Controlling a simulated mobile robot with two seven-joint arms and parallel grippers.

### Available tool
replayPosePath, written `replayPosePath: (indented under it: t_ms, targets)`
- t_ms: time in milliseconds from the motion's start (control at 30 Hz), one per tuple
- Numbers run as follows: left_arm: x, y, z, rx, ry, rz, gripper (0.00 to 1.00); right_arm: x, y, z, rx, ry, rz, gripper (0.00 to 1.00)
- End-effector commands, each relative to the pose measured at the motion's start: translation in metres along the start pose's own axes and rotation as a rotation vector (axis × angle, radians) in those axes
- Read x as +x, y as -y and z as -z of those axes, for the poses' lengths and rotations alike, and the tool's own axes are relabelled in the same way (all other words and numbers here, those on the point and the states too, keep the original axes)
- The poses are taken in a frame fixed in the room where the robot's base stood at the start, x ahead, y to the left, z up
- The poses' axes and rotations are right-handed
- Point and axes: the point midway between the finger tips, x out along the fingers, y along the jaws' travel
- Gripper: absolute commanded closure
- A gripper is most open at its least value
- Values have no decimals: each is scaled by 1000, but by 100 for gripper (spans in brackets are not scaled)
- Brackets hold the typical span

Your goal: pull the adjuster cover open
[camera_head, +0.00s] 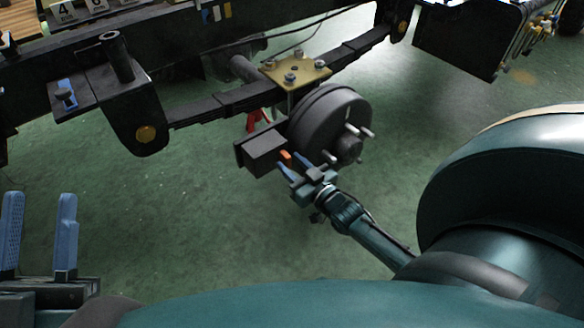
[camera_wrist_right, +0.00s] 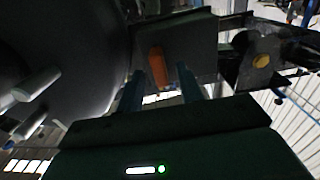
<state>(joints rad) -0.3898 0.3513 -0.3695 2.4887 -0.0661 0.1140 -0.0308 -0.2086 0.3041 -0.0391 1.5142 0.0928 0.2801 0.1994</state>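The adjuster cover (camera_head: 265,152) looks like a dark box beside the round brake drum (camera_head: 325,125) in the head view. A small orange tab (camera_head: 286,156) is on its near side. My right gripper (camera_head: 292,162) is at this tab, with its blue fingers apart. In the wrist view the orange tab (camera_wrist_right: 157,68) shows between the two fingers, with a gap on each side. The dark box face (camera_wrist_right: 195,42) is behind it. I cannot tell how deep the tab sits between the fingertips. My left gripper (camera_head: 39,232) is open and empty at the lower left.
A leaf spring (camera_head: 235,101) and a yellow plate (camera_head: 296,72) with bolts are above the drum. Studs (camera_head: 358,130) stick out of the drum close to my right gripper. A dark chassis rail (camera_head: 180,50) crosses the top. The green floor (camera_head: 150,220) is clear.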

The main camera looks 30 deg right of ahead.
Motion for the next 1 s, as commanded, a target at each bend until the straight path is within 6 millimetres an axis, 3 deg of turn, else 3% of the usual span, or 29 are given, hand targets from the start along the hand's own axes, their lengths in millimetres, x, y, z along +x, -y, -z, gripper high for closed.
replayPosePath:
  t_ms: [333, 767, 1000]
  targets:
    - [1, 1, 2, 10, -14, -2, 64, 4, 0, 0, 0, 1, 1, 64]
    - [1, 1, 2, 9, -13, -2, 64, 4, 0, 0, 0, 0, 0, 99]
    - [1, 1, 2, 9, -13, -2, 64, 4, 0, 0, 0, 0, 0, 100]
